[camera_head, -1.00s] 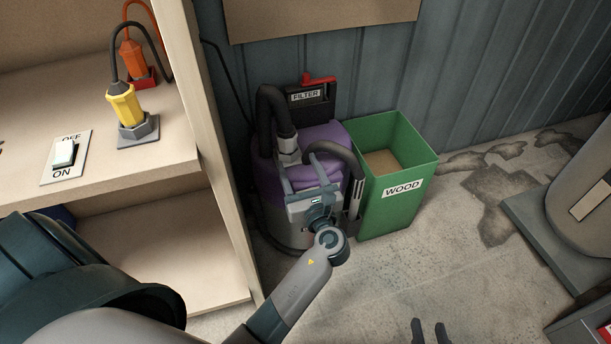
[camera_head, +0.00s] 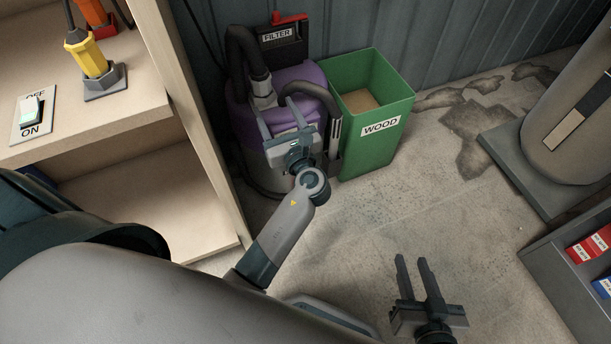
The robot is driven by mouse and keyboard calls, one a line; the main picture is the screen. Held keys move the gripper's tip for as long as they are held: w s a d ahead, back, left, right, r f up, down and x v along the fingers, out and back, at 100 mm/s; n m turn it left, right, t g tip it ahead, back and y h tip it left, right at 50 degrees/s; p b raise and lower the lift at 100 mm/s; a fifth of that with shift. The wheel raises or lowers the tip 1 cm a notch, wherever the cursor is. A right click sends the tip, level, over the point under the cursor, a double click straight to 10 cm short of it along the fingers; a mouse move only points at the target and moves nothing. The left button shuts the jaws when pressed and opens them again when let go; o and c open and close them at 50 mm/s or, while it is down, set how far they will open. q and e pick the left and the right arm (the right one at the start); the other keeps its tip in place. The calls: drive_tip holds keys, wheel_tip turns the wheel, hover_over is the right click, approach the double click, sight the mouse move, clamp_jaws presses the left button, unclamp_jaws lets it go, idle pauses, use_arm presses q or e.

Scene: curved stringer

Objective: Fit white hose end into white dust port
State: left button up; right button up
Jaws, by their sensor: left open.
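A black hose (camera_head: 243,50) runs into a pale grey-white cuff (camera_head: 263,92) on top of a purple and grey vacuum (camera_head: 299,77). I cannot tell whether this cuff is the white hose end. No white dust port is clearly visible. My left gripper (camera_head: 283,118) is open in front of the vacuum, just below the cuff, with its fingers apart and pointing up. It hides part of the vacuum's front. I see nothing held in it. My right gripper (camera_head: 416,268) is over the bare floor at the lower right, with its two fingers apart and nothing between them.
A green WOOD bin (camera_head: 376,148) stands right of the vacuum. A wooden shelf (camera_head: 75,118) with a switch (camera_head: 32,112) and yellow connector (camera_head: 91,56) is at left. A grey machine (camera_head: 562,105) and cabinet (camera_head: 560,275) are at right. Concrete floor between is clear.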

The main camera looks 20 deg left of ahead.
use_arm(q)
drive_tip(key=s+d+f+n+h, duration=0.9)
drive_tip(key=s+f+n, duration=0.1)
drive_tip(key=n, duration=0.1)
drive_tip(key=s+d+r+n+h, duration=0.2)
drive_tip(key=s+d+n+h, duration=0.2)
drive_tip(key=s+d+n, duration=0.2)
drive_tip(key=s+d+r+n+h, duration=0.2)
drive_tip(key=s+d+n+h, duration=0.3)
drive_tip(key=s+d+n, duration=0.1)
drive_tip(key=shift+s+d+r+n, duration=0.3)
drive_tip(key=shift+d+r+n, duration=0.05)
drive_tip(key=shift+d+n, duration=0.05)
drive_tip(key=shift+g, duration=0.3)
